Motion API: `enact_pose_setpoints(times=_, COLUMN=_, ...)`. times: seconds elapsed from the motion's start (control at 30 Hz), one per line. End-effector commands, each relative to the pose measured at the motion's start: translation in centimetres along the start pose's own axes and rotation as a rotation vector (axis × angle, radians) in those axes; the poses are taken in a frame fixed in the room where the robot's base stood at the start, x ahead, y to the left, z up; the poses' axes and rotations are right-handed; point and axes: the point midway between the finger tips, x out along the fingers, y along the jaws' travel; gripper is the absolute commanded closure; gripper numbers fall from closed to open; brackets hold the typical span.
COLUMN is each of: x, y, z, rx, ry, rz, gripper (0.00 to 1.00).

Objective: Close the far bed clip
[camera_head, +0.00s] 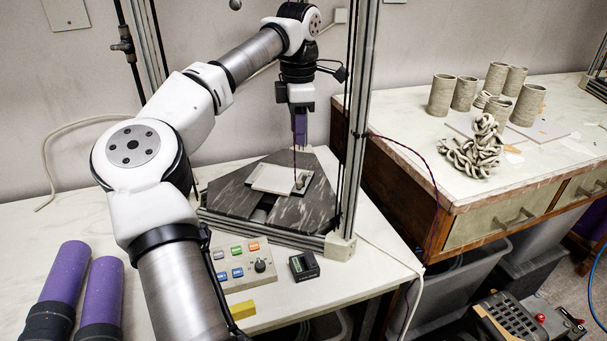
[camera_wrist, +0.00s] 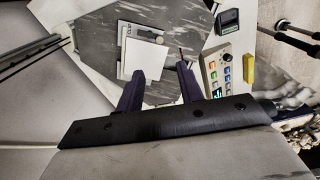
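The white square bed plate (camera_head: 272,179) lies on the dark grey triangular base of a frame. It also shows in the wrist view (camera_wrist: 143,60). A small grey clip-like part with a round end (camera_wrist: 148,36) sits at its upper edge there, beside a pale piece marked "CLIP" (camera_wrist: 123,32). A small grey part (camera_head: 301,182) shows at the plate's right in the head view. I cannot tell which is the far clip or whether it is open. My gripper (camera_head: 300,130) hangs above the plate; its purple fingers (camera_wrist: 160,69) are apart with nothing between them.
Upright frame posts (camera_head: 352,130) stand close to my arm. A button panel (camera_head: 240,266), a small black box (camera_head: 304,266) and a yellow block (camera_head: 242,310) lie in front. Purple tubes (camera_head: 66,273) are at left. Clay cylinders (camera_head: 441,95) stand on the right bench.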

Motion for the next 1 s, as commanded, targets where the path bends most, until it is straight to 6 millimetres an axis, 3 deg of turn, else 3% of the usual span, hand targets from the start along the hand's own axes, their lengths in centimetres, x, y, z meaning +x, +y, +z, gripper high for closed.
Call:
enact_pose_setpoints(times=0.6, x=11.3, y=-0.2, z=0.3, rx=0.001, ry=-0.011, rz=-0.005, gripper=0.63)
enact_pose_setpoints(times=0.8, x=13.2, y=-0.1, z=0.3, rx=0.000, ry=-0.011, rz=-0.003, gripper=0.63)
enact_pose_setpoints(times=1.0, x=13.6, y=-0.1, z=0.3, rx=0.001, ry=-0.011, rz=-0.002, gripper=0.63)
